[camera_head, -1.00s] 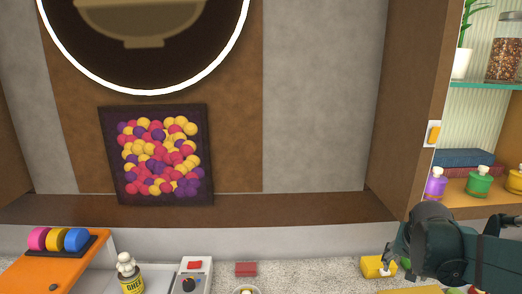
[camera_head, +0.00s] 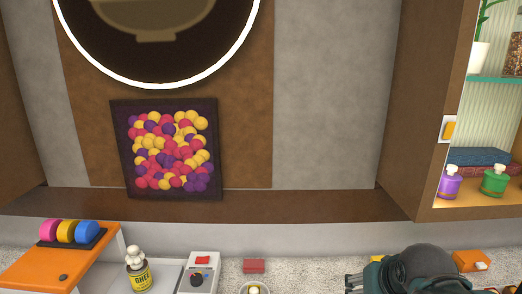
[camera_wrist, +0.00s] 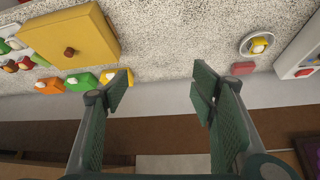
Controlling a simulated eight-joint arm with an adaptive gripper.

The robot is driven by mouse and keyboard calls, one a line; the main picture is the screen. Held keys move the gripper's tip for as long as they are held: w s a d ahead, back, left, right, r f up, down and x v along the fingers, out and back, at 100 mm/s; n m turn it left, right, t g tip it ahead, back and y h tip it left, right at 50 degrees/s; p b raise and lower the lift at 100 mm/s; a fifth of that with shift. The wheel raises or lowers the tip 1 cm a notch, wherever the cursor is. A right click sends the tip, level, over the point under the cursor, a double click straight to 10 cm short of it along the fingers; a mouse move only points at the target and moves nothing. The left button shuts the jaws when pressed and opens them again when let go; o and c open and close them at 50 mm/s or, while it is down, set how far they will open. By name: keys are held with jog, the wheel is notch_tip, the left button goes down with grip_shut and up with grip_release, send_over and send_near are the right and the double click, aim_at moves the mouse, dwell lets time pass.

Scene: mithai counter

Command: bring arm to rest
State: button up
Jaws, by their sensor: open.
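My gripper (camera_wrist: 160,88) is open and empty, with its two fingers spread wide apart in the wrist view. Bare speckled counter (camera_wrist: 175,40) shows between and beyond the fingers.
An orange item (camera_head: 470,261) lies right of my arm. A small bowl (camera_head: 255,288), red block (camera_head: 254,266), scale (camera_head: 198,273) and ghee jar (camera_head: 139,275) stand leftward. A yellow box (camera_wrist: 70,40) shows in the wrist view. A wooden shelf (camera_head: 425,110) rises at the right.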

jog(key=s+a+f+n+y, duration=0.1)
jog(key=s+a+n, duration=0.1)
jog(key=s+a, duration=0.2)
jog(key=shift+s+a+t, duration=0.3)
jog(key=shift+s+a, duration=0.05)
jog(key=shift+a, duration=0.45)
jog(key=shift+f, duration=0.1)
dwell(0.5)
